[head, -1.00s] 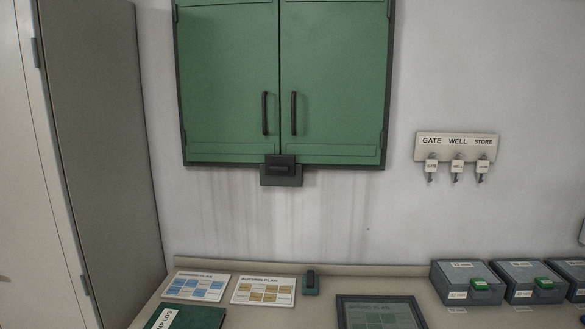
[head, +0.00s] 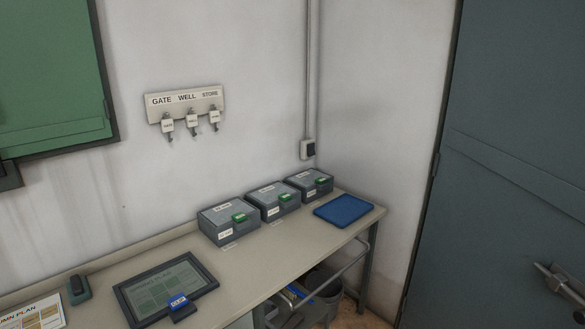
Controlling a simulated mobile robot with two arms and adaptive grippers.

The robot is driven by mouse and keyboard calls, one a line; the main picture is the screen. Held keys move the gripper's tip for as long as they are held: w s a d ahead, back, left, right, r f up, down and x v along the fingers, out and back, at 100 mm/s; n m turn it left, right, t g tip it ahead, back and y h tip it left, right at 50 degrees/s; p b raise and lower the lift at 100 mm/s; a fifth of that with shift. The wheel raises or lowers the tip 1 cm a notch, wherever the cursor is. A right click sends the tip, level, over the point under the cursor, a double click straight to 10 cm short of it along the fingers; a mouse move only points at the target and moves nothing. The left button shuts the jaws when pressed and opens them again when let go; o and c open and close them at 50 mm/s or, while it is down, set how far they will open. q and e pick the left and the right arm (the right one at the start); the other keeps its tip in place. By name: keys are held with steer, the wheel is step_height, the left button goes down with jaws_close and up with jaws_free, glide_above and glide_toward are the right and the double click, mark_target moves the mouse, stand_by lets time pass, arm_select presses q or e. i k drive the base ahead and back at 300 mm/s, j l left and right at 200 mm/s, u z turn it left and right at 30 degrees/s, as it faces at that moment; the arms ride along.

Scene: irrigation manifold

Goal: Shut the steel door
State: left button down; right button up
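A dark blue-grey steel door (head: 510,160) fills the right side of the head view. Its lever handle (head: 562,284) shows near the lower right corner, and a hinge shows on its left edge. The door's right edge and bottom are outside the view, so I cannot tell whether it stands open or shut. Neither of my grippers is in view.
A bench (head: 270,262) runs along the wall with several grey boxes, a blue mat (head: 343,210) and a dark framed plan (head: 165,287). A bin (head: 322,290) stands under its right end. A key rack (head: 187,104) hangs above. A green cabinet (head: 52,80) is at left.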

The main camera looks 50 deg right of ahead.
mark_target(507, 195)
steer(key=z, duration=3)
